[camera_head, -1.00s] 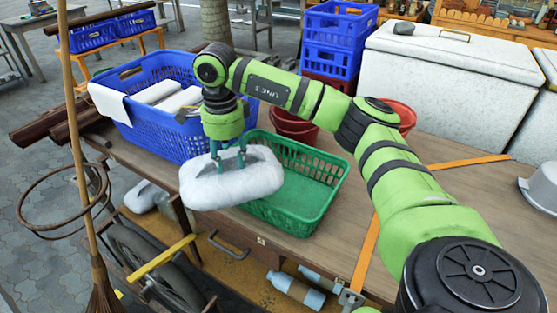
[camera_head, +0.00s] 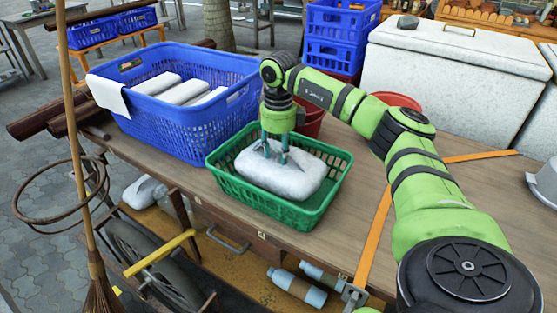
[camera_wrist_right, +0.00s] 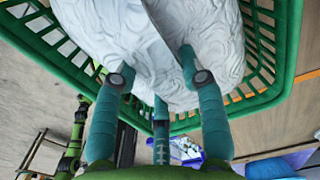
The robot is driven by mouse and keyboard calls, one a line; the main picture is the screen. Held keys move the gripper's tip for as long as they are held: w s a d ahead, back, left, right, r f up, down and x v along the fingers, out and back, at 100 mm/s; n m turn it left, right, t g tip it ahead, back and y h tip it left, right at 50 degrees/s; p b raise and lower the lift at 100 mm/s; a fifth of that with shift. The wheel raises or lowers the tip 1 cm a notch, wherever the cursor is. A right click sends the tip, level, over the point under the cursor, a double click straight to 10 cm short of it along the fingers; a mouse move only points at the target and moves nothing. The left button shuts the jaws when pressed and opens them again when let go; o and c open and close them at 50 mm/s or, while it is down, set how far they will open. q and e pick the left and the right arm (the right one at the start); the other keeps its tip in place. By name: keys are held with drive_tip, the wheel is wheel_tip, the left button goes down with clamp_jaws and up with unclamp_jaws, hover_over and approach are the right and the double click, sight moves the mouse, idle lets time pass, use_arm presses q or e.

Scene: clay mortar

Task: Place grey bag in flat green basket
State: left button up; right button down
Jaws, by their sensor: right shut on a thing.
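The grey bag (camera_head: 281,172) is a pale, lumpy sack inside the flat green basket (camera_head: 312,217) on the wooden table. My right gripper (camera_head: 275,155) is above the bag and shut on its top. In the right wrist view the bag (camera_wrist_right: 215,40) lies between the basket's rims (camera_wrist_right: 285,60), with the fingers (camera_wrist_right: 160,85) pressed into it. Whether the bag touches the basket floor is hidden. My left gripper is not in view.
A blue basket (camera_head: 180,135) with several pale bags and a white cloth stands left of the green one. Red buckets (camera_head: 398,101) stand behind. A white chest (camera_head: 440,75) is at the back.

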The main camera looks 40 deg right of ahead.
sight(278, 158)
drive_tip(key=shift+f, duration=1.75)
drive_tip(key=shift+f, duration=0.1)
drive_tip(key=c, duration=0.7)
unclamp_jaws()
wheel_tip(278, 158, up, 12)
drive_tip(key=shift+r, duration=0.15)
drive_tip(key=shift+a, duration=0.15)
